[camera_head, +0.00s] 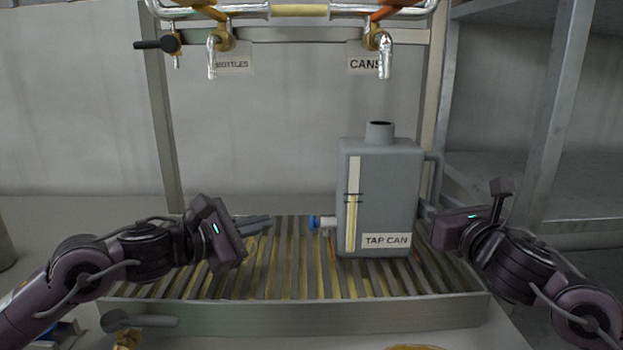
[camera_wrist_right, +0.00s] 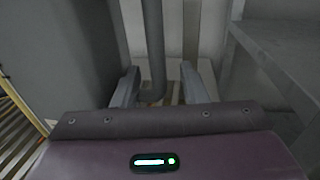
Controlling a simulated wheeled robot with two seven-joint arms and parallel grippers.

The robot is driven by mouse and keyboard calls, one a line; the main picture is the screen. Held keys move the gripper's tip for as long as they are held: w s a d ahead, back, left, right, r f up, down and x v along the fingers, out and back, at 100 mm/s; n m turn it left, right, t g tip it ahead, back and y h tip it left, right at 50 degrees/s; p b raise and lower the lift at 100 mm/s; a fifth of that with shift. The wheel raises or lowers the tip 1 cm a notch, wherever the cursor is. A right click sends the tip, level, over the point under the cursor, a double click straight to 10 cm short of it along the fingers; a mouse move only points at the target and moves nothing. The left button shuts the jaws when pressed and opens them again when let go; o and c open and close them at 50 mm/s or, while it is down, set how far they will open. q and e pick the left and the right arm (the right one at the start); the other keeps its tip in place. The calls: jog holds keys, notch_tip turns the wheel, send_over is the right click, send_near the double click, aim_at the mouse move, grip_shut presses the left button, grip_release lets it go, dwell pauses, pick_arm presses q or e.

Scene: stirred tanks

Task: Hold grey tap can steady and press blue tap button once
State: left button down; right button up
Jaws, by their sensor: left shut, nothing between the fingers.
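The grey tap can (camera_head: 400,195) stands upright on the slatted drip tray, with a "TAP CAN" label on its front. Its blue tap button (camera_head: 314,222) sticks out on the left on a white tap. My left gripper (camera_head: 266,222) is shut and empty, pointing right at the button with a gap between. My right gripper (camera_head: 428,212) is at the can's right side by the handle (camera_head: 437,178). In the right wrist view the fingers (camera_wrist_right: 160,88) are apart, with the handle's vertical bar (camera_wrist_right: 154,45) between them and gaps on both sides.
The slatted drip tray (camera_head: 300,318) spans the middle of the counter. Metal taps (camera_head: 212,55) and (camera_head: 385,55) hang above, over "BOTTLES" and "CANS" labels. A metal shelf frame (camera_head: 560,120) stands close on the right. A grey lever (camera_head: 140,321) sits at the tray's front left.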

jog(key=s, duration=0.3)
jog(key=s+d, duration=0.1)
jog(key=s, duration=0.3)
jog(key=s+d, duration=0.1)
jog(key=s, duration=0.2)
jog(key=shift+s+f, duration=0.1)
jog(key=shift+s, duration=0.35)
